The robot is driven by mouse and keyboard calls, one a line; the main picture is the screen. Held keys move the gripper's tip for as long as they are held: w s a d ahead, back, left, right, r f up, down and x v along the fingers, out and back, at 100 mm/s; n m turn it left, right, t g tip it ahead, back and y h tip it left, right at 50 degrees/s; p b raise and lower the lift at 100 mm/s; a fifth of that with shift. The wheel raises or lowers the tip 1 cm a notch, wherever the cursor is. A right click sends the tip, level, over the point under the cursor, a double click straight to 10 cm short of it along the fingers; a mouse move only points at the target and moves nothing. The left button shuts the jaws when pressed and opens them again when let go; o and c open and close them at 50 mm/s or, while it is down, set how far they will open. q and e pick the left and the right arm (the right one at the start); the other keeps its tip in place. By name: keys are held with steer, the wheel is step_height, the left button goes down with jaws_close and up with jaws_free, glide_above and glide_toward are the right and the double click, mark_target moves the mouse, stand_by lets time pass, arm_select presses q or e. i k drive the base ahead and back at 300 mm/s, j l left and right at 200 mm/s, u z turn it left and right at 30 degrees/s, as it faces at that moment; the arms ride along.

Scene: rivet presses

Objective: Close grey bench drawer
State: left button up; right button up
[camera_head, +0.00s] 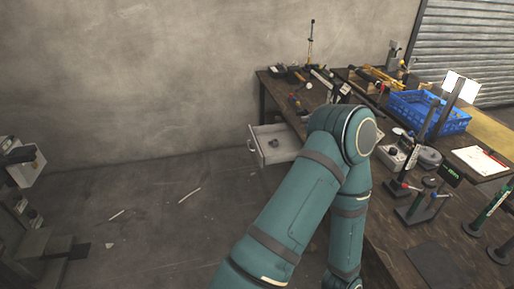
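The grey bench drawer (283,154) is pulled open at the far left end of the wooden workbench (388,224). Its handle (251,147) faces left, and a small dark item (273,143) lies inside. One of my teal arms rises from the bottom of the picture, bends at the elbow just right of the drawer and goes back down. The arm hides part of the bench front and perhaps the drawer's near right end. Neither gripper shows, so I cannot see what they hold.
A blue crate (428,119), hand presses (420,208), a clipboard (479,160) and several tools stand on the bench. Grey machinery (40,245) is at the far left. The floor left of the drawer is open, with a few scraps on it.

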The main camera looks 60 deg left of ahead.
mark_target(290, 146)
steer(key=u, duration=1.95)
steer(key=i+j+z, duration=0.15)
steer(key=i, duration=0.35)
steer(key=i+j+z, duration=0.2)
steer(key=i, duration=0.3)
steer(key=i+j+z, duration=0.15)
steer(key=i+j, duration=0.15)
steer(key=i, duration=0.2)
steer(key=i+j+z, duration=0.2)
steer(key=i+j, duration=0.15)
steer(key=i, duration=0.1)
